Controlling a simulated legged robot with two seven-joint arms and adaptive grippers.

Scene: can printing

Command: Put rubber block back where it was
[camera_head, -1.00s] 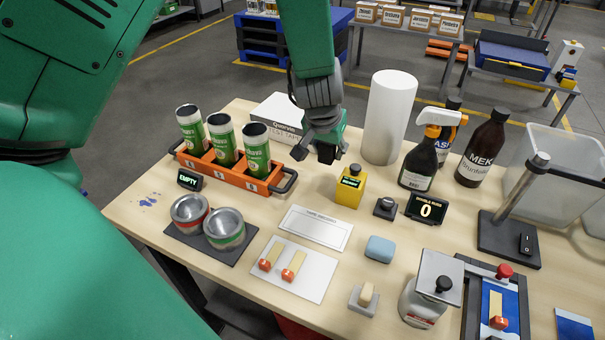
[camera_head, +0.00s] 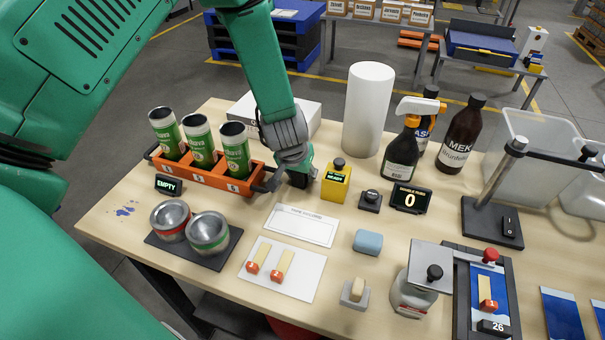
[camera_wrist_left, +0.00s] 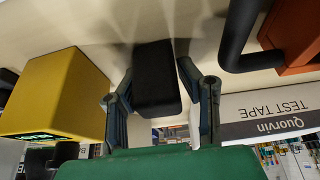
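My left gripper (camera_head: 297,172) points down over the table between the orange can rack (camera_head: 205,178) and the yellow box (camera_head: 336,184). It is shut on a small black block, the rubber block (camera_wrist_left: 155,80), which shows between the two fingertips in the left wrist view. In the head view the block's dark end (camera_head: 298,181) is partly hidden by the gripper. It is close to the tabletop; I cannot tell whether it touches. My right gripper is not in view.
The rack's dark handle (camera_head: 268,180) is just left of the block. A white Quorvin test tape box (camera_head: 245,108) is behind the gripper, and a white roll (camera_head: 368,110) stands to the right. A white card (camera_head: 301,226) lies in front.

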